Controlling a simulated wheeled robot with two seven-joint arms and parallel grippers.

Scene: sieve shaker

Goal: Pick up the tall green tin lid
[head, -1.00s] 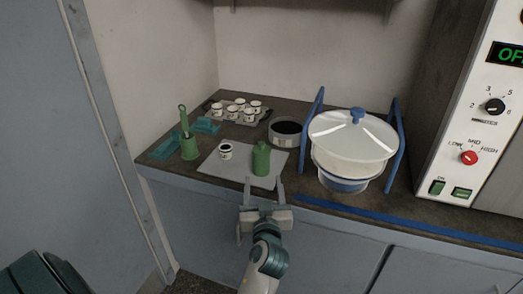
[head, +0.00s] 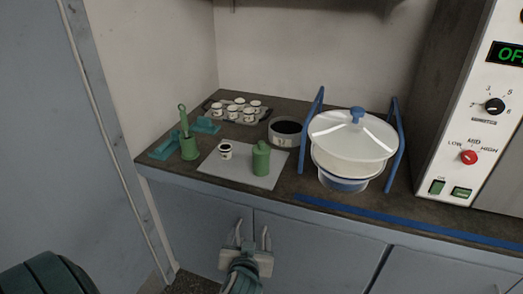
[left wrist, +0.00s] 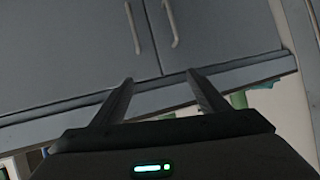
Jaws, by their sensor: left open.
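The tall green tin (head: 261,162) stands upright on a pale grey mat (head: 229,172) on the counter. Its narrower green lid (head: 261,145) sits on top. My left gripper (head: 252,236) is open and empty, below the counter's front edge, in front of the cabinet doors and well short of the tin. In the left wrist view the open fingers (left wrist: 160,80) show against the cabinet and counter edge. A green piece behind the right finger there cannot be told for sure. My right gripper is not in view.
A small white cup (head: 225,152) stands on the mat left of the tin. A green holder (head: 189,149) is farther left. A grey pot (head: 286,132) stands behind, and a white lidded sieve vessel (head: 352,150) between blue bars stands right. Cabinet handles (left wrist: 172,22) stick out near the gripper.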

